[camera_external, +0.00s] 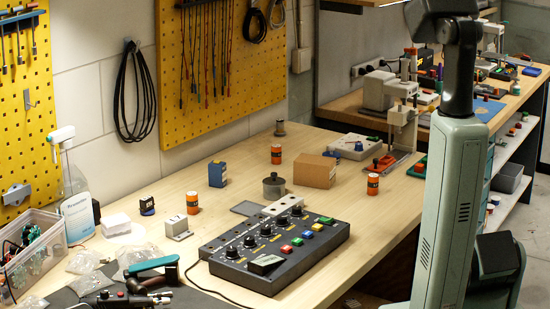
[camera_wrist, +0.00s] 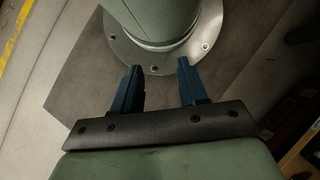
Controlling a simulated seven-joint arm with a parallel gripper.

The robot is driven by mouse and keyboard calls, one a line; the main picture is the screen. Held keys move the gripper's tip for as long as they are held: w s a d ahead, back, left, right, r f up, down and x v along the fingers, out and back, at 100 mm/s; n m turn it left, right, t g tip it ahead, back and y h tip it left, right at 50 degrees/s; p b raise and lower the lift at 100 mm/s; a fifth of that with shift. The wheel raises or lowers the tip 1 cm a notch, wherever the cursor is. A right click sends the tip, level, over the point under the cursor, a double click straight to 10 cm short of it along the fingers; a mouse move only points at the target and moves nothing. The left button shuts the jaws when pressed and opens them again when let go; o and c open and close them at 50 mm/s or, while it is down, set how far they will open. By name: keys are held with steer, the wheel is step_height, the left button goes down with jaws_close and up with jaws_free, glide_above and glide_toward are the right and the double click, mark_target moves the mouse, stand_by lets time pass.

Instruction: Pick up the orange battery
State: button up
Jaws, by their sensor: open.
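Three small upright orange cylinders that look like batteries stand on the wooden bench in the external view. One orange battery (camera_external: 276,154) is at the back, one (camera_external: 192,203) is at the left near a small grey block, and one (camera_external: 373,184) is at the right by a cardboard box. They have dark or pale bands; I cannot tell which one the task names. My gripper (camera_wrist: 158,67) shows in the wrist view with its two dark blue fingers apart and nothing between them. It points at my own base, away from the batteries. The external view does not show my fingers.
A dark control box (camera_external: 275,245) with knobs and coloured buttons fills the bench's front middle. The cardboard box (camera_external: 315,170), a grey metal weight (camera_external: 274,186) and a blue box (camera_external: 217,173) stand behind it. A clear bin (camera_external: 35,250) and spray bottle (camera_external: 75,200) are at left.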

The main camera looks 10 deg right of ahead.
stand_by(0.4)
steer(key=o, duration=0.4)
steer(key=shift+w, duration=0.1)
